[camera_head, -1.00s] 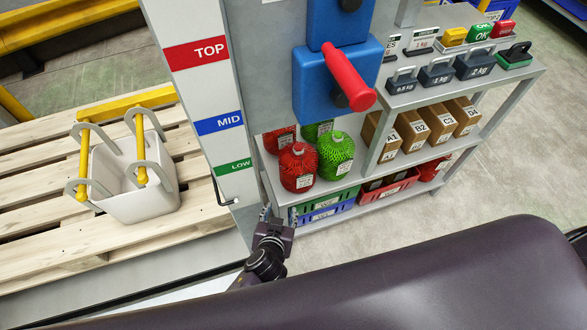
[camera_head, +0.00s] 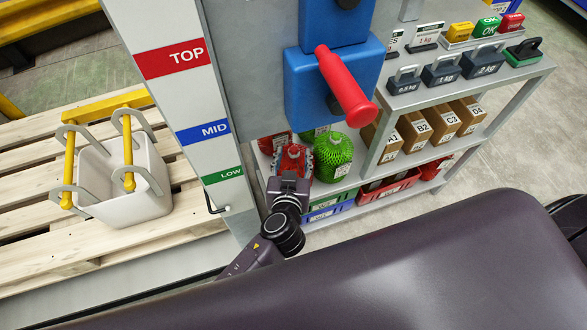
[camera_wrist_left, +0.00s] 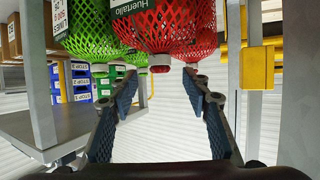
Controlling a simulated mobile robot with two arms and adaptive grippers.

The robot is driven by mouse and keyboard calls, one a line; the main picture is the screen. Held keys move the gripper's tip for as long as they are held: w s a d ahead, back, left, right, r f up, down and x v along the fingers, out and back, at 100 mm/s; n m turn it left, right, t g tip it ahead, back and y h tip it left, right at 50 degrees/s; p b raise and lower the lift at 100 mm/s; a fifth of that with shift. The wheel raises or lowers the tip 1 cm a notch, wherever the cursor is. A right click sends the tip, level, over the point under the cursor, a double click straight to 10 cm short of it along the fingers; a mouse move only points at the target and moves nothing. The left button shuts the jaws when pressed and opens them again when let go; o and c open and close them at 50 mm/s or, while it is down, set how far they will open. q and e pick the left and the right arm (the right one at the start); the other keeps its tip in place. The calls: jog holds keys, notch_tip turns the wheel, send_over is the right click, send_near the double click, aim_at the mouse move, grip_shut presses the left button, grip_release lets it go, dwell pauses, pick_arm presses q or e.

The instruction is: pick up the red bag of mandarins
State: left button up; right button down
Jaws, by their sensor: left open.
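The near red net bag of mandarins (camera_head: 294,150) stands on the middle shelf of the grey rack, left of a green net bag (camera_head: 333,158). My left gripper (camera_head: 291,165) is in front of this red bag and hides much of it. In the left wrist view the red bag (camera_wrist_left: 176,28), with a dark green label, is at the top centre. The open fingers of my left gripper (camera_wrist_left: 163,92) point toward it, with nothing clearly held between them. A second red bag (camera_head: 275,141) is partly hidden behind. My right gripper is not in view.
A blue box with a red handle (camera_head: 345,85) juts out above the bags. A white post with a LOW label (camera_head: 228,173) is at their left. Boxes (camera_head: 412,130) stand at the right; crates (camera_head: 325,208) are below. A white bin (camera_head: 140,205) sits on a pallet.

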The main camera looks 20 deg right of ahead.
aim_at(294, 150)
pick_arm(q)
jog(key=shift+x, duration=2)
jog(key=shift+r, duration=0.1)
grip_shut()
